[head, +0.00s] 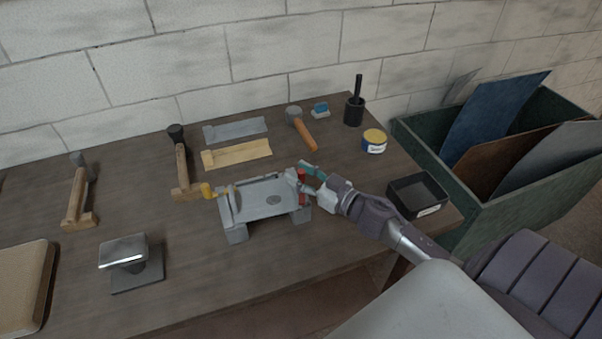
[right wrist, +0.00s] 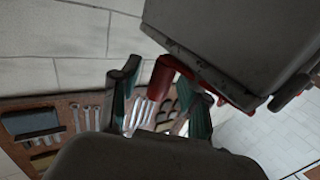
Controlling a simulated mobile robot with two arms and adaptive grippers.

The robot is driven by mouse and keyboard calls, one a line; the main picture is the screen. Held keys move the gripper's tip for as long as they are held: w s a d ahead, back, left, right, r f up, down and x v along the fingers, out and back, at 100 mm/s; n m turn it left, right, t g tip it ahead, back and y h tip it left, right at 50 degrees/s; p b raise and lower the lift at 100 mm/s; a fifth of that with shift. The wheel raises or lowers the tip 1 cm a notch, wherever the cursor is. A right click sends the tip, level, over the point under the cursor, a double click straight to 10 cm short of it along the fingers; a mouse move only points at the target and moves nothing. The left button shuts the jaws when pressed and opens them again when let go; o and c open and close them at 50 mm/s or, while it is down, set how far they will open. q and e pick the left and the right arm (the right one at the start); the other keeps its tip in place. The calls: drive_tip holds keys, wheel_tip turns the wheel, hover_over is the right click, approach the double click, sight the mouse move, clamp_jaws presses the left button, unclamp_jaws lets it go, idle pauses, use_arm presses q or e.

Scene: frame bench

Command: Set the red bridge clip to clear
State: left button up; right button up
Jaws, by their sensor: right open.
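The red bridge clip (head: 302,174) sits at the right end of a grey metal frame (head: 265,198) on the bench. A yellow clip (head: 208,190) is at the frame's left end. My right gripper (head: 307,179) is at the red clip and partly covers it. In the right wrist view the red clip (right wrist: 160,80) shows between the two open teal-padded fingers (right wrist: 162,104), below the dark grey body of the frame (right wrist: 225,45). I cannot tell whether either finger touches the clip. My left gripper is not in view.
A black tray (head: 418,194) lies right of my right wrist, with a green bin of panels (head: 480,180) beyond it. Behind the frame are a mallet (head: 301,128), a yellow-lidded tin (head: 374,141) and a black pot (head: 354,111).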

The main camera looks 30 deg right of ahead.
drive_tip(key=c, duration=0.4)
clamp_jaws()
drive_tip(key=shift+n+g+y, duration=0.3)
drive_tip(key=shift+n+y, duration=0.1)
drive_tip(key=shift+y, duration=0.2)
drive_tip(key=shift+w+a+n+g+y, duration=0.1)
drive_tip(key=shift+n+g+y, duration=0.15)
drive_tip(key=shift+n+y, duration=0.25)
drive_tip(key=shift+w+a+n+g+y, duration=0.1)
drive_tip(key=shift+n+g+y, duration=0.15)
drive_tip(key=shift+n+y, duration=0.25)
drive_tip(key=shift+a+g+y, duration=0.15)
drive_tip(key=shift+g+y, duration=0.15)
drive_tip(key=shift+y, duration=0.3)
drive_tip(key=shift+o, duration=2)
unclamp_jaws()
